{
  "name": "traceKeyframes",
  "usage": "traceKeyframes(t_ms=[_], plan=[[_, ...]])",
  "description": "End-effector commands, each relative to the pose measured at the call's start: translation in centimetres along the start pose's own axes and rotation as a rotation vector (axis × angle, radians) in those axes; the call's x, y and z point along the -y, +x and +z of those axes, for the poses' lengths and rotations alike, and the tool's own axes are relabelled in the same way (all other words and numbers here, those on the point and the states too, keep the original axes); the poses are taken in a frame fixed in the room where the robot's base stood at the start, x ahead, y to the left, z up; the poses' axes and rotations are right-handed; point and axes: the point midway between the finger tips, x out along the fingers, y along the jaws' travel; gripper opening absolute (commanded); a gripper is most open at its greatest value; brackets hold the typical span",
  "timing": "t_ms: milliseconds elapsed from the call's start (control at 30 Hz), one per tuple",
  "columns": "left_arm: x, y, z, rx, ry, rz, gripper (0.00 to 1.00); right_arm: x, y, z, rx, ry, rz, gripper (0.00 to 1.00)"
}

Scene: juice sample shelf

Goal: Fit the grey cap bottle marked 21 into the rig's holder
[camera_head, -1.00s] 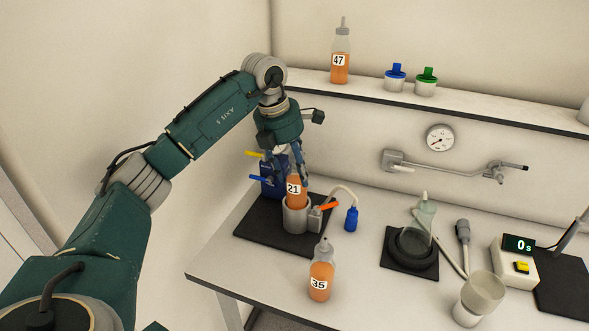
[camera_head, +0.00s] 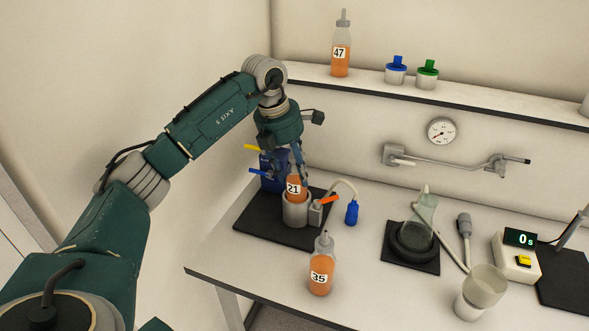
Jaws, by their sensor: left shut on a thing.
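The bottle marked 21 (camera_head: 294,189), filled with orange juice, stands upright with its lower part inside the grey cylindrical holder (camera_head: 296,212) of the rig. My left gripper (camera_head: 297,168) points down from above and is shut on the upper part of this bottle. The fingers hide its cap and neck. The rig has a blue block (camera_head: 270,172) with yellow and blue levers behind the holder, and an orange lever (camera_head: 329,200) at its right. Whether the bottle touches the holder's floor cannot be seen. My right gripper is not in view.
Bottle 35 (camera_head: 321,270) stands in front of the rig's black base (camera_head: 262,228), near the table's front edge. Bottle 47 (camera_head: 341,58) and two lidded jars (camera_head: 396,75) stand on the shelf. A blue-ended hose (camera_head: 351,213), a flask on a dark ring (camera_head: 413,242) and a timer (camera_head: 516,257) are to the right.

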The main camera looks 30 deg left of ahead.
Motion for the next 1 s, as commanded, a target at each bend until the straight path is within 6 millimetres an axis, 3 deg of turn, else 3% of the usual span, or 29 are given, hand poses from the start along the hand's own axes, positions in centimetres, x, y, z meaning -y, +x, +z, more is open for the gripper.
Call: traceKeyframes(t_ms=[1000], plan=[[0.01,0.5,-0.05,-0.008,0.001,0.001,0.12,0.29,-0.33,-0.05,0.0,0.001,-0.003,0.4]])
